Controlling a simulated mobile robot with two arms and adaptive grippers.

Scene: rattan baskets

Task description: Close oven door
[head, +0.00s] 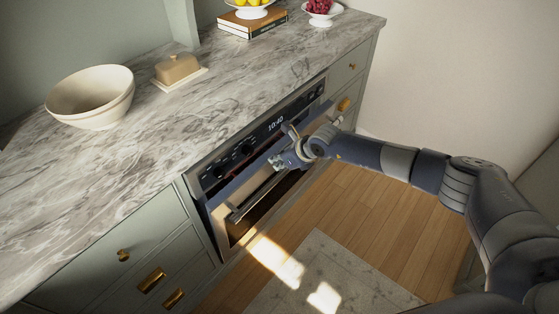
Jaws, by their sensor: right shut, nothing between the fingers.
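The built-in oven has a dark control panel (270,124) whose clock reads 10:40. Its door (222,222), with a steel frame, dark glass and a bar handle (250,202), is below the panel. A bluish strip shows between the panel and the door front. The door looks nearly upright; I cannot tell whether a small gap remains. My right gripper (279,161) is shut and empty at the upper part of the door, just below the panel. I cannot tell whether it touches the door. My right wrist hides the door's right part. My left gripper is out of view.
A marble counter (190,125) runs above the oven, holding a cream bowl (92,95), a butter dish (178,72), books (252,24) and fruit stands. Green drawers (130,255) with brass knobs flank the oven. Wooden floor (375,215) and a grey rug (325,280) lie clear in front.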

